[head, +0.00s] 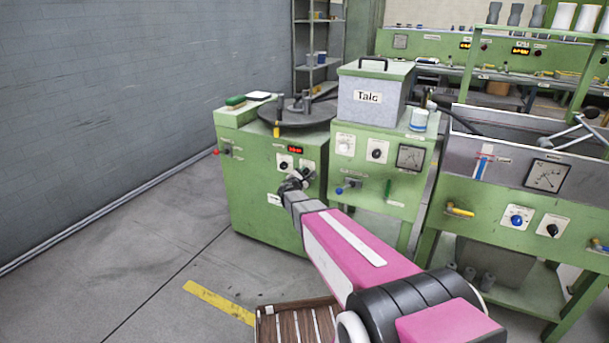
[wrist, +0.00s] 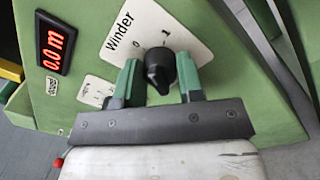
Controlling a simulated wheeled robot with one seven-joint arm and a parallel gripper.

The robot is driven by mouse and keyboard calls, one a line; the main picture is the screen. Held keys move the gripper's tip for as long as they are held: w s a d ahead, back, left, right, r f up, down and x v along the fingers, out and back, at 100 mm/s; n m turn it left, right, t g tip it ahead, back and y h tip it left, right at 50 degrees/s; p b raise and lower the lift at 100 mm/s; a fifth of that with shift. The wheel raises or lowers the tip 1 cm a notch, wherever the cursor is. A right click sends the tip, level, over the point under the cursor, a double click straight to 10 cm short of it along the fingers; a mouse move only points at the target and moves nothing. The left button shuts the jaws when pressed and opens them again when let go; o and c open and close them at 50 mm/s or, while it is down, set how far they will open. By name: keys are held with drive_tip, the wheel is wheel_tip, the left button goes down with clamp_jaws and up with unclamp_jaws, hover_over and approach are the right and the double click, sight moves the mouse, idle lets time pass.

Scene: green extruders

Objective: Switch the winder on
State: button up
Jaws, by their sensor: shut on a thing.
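The winder is the green cabinet (head: 250,195) left of centre in the head view, with a dark round turntable on top. Its white "Winder" plate (wrist: 122,38) shows in the wrist view, marked 0 and 1, with a black rotary knob (wrist: 159,68). My gripper (wrist: 159,82) is shut on this knob, one green finger on each side. In the head view my gripper (head: 293,181) is at the front of the cabinet and covers the knob. Which mark the knob points to is hard to tell. The red display (wrist: 56,46) beside the plate reads 0.0 m.
A green machine with a grey "Talc" box (head: 372,100) stands close on the right. Farther right is a trough (head: 500,160) with a gauge and knobs. A wooden slatted pallet (head: 295,322) lies on the floor in front. The floor (head: 130,240) at left is open.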

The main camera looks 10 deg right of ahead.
drive_tip(key=m, duration=0.6)
drive_tip(key=shift+f+h, duration=0.1)
drive_tip(key=shift+h, duration=0.2)
drive_tip(key=shift+m, duration=0.3)
drive_tip(key=o, duration=0.9)
drive_tip(key=shift+s, duration=0.15)
drive_tip(key=v, duration=1)
drive_tip(key=shift+s+a, duration=0.2)
drive_tip(key=shift+s, duration=0.05)
